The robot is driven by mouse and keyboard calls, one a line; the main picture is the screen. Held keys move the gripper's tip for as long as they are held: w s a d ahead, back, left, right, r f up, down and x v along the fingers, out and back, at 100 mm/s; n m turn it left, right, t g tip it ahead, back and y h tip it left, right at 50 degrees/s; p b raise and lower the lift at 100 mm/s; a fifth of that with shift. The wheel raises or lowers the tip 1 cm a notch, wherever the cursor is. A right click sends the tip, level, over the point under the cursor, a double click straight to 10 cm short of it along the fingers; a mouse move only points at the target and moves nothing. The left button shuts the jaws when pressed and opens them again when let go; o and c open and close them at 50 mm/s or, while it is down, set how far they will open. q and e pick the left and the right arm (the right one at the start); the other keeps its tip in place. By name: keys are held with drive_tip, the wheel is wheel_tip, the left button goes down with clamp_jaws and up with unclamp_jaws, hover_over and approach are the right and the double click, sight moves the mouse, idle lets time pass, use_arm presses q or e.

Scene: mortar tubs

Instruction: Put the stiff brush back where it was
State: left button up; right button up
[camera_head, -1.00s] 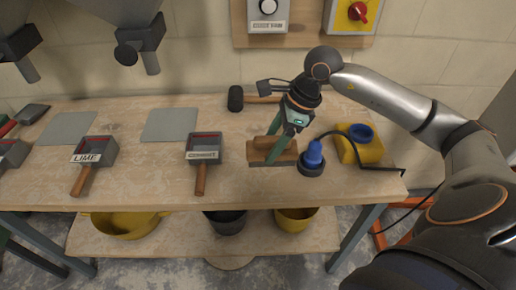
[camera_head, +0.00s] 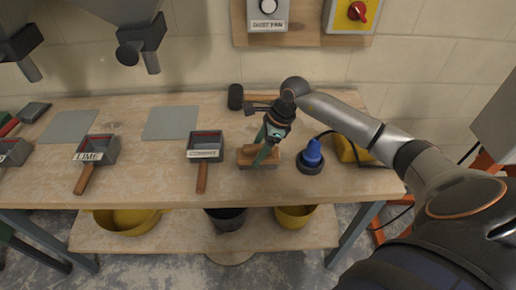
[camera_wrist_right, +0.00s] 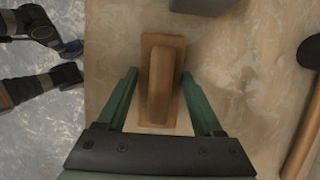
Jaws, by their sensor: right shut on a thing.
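The stiff brush (camera_head: 246,157) looks like a brown wooden block with a raised, rounded wooden grip along its top. It is over the front middle of the bench, between the cement scoop and the blue tool. Whether its underside touches the bench I cannot tell, and its bristles are not clear. My right gripper (camera_head: 262,157) points down at it and is shut on it. In the right wrist view the brush (camera_wrist_right: 162,80) lies between the two green fingers of the gripper (camera_wrist_right: 160,76). My left gripper does not show.
The cement scoop (camera_head: 206,146) stands close left of the brush, and the blue tool with a black base (camera_head: 312,157) close right. A dark-headed hammer (camera_head: 236,97) lies behind. A yellow block (camera_head: 348,150) is at right. Bare bench lies left of the cement scoop.

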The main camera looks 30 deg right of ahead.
drive_tip(key=shift+f, duration=0.1)
drive_tip(key=o, duration=1.3)
drive_tip(key=shift+r, duration=0.25)
drive_tip(key=b+v, duration=0.1)
drive_tip(key=v, duration=1)
drive_tip(key=shift+r, duration=0.4)
drive_tip(key=shift+s, duration=0.15)
